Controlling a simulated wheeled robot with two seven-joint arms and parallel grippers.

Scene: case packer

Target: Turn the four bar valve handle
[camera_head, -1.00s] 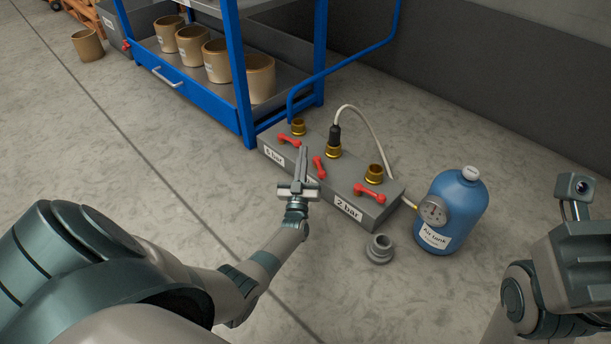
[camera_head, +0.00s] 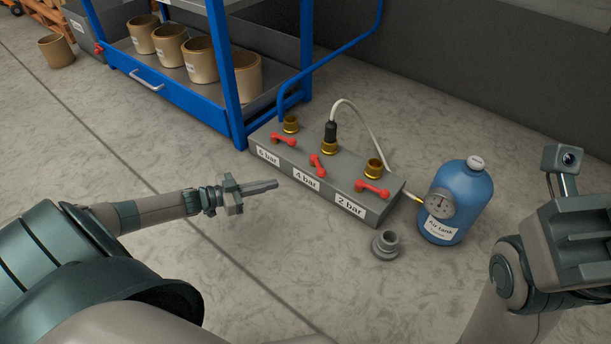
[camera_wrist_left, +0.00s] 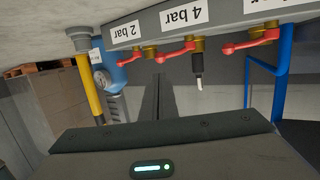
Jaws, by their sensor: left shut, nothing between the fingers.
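The grey valve block (camera_head: 290,173) lies on the floor, with labels 6 bar, 4 bar and 2 bar. Its red four bar handle (camera_head: 318,165) sits in the middle, angled across the block. In the left wrist view the four bar handle (camera_wrist_left: 178,52) appears upside down, near the 4 bar label. My left gripper (camera_head: 276,184) is shut and empty, left of the block and apart from the handle. Its closed fingers (camera_wrist_left: 158,88) point toward the block in the wrist view.
The red 6 bar handle (camera_head: 283,140) and 2 bar handle (camera_head: 372,187) flank the middle one. A hose plug (camera_head: 330,132) stands in the middle brass fitting. A blue air tank (camera_head: 462,195) and loose grey fitting (camera_head: 386,244) are at right. A blue rack (camera_head: 236,85) stands behind.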

